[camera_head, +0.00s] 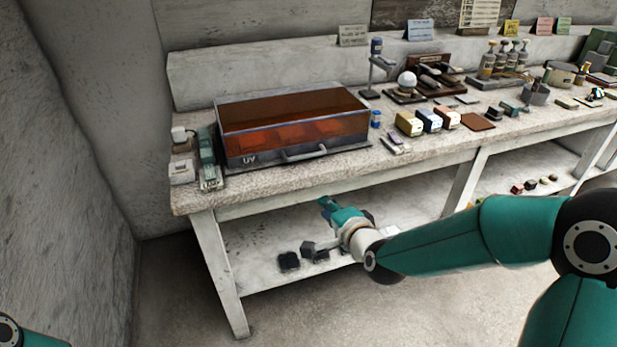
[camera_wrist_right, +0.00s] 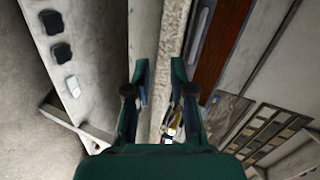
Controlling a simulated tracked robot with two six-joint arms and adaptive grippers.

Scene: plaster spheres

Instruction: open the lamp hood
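The lamp hood (camera_head: 292,112) is a box with a dark orange see-through top and front, marked UV, on the left part of the bench. It is shut, with a grey bar handle (camera_head: 304,153) along its front lower edge. In the right wrist view the hood (camera_wrist_right: 222,42) is a dark red strip at upper right. My right gripper (camera_head: 328,206) is in front of the bench, below the top's edge and apart from the handle. In the wrist view the right gripper (camera_wrist_right: 160,72) has its fingers spread, with nothing held. My left gripper is out of view.
The bench top (camera_head: 275,182) has a front edge between my right gripper and the hood. A teal device (camera_head: 208,160) stands close left of the hood, and a blue jar (camera_head: 376,119) close right. Dark blocks (camera_head: 289,261) lie on the lower shelf.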

